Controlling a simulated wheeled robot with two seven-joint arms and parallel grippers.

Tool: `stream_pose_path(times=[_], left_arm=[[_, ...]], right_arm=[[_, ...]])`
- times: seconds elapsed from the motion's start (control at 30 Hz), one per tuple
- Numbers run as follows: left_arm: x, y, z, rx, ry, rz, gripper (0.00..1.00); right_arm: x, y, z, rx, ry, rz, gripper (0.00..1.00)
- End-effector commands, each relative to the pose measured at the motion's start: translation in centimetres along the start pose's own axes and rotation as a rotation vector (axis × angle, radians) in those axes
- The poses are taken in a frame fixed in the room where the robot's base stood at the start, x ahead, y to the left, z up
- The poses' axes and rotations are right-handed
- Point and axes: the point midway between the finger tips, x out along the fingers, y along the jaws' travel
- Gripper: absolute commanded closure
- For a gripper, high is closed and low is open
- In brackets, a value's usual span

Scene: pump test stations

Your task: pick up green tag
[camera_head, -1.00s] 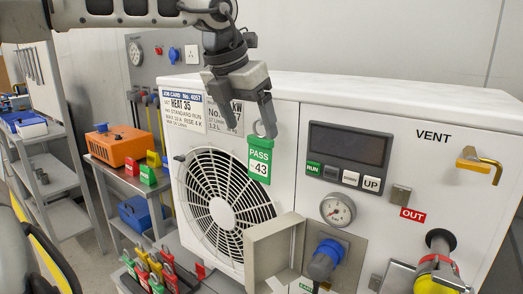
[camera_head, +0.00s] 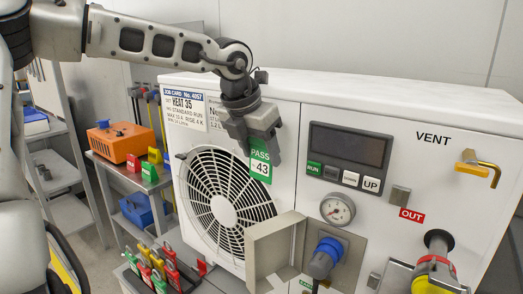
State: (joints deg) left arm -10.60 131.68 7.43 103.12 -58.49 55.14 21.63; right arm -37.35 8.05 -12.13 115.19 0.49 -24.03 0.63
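The green tag (camera_head: 260,166), marked PASS 43, hangs on the white front panel of the test station (camera_head: 330,110), right of the fan grille. My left gripper (camera_head: 260,150) reaches down from above, with its fingers on either side of the tag's upper part. The fingers look spread, and I cannot tell whether they touch the tag. The tag's ring is hidden behind the gripper. My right gripper is not in view.
A holder of red and green tags (camera_head: 155,268) stands at lower left. A cart behind carries an orange box (camera_head: 118,142) and more tags.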

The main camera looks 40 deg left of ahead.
Motion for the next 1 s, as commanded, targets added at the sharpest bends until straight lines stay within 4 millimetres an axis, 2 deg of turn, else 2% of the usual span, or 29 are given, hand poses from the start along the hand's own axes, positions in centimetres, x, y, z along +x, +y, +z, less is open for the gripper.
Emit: stream_pose_path(times=[0.03,0.07,0.13,0.17,0.47,0.63,0.83,1.0], left_arm=[[0.0,0.0,0.0,0.0,0.0,0.0,0.59],[0.0,0.0,0.0,0.0,0.0,0.0,0.67],[0.0,0.0,0.0,0.0,0.0,0.0,0.68],[0.0,0.0,0.0,0.0,-0.001,0.0,0.71],[-0.3,0.0,0.2,0.0,-0.002,0.0,0.71],[-1.5,0.0,0.5,-0.001,-0.003,-0.001,0.71],[-2.6,0.0,-2.6,0.002,-0.008,-0.002,0.71],[-4.1,0.1,-6.5,0.002,-0.01,-0.003,0.71]], right_arm=[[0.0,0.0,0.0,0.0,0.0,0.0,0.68],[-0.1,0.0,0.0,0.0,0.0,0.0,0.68],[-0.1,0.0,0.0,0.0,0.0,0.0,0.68],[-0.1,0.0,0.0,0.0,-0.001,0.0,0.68],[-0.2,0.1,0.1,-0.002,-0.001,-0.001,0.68],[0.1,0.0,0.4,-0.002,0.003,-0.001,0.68],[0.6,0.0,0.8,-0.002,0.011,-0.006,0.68],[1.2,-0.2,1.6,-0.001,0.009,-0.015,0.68]])
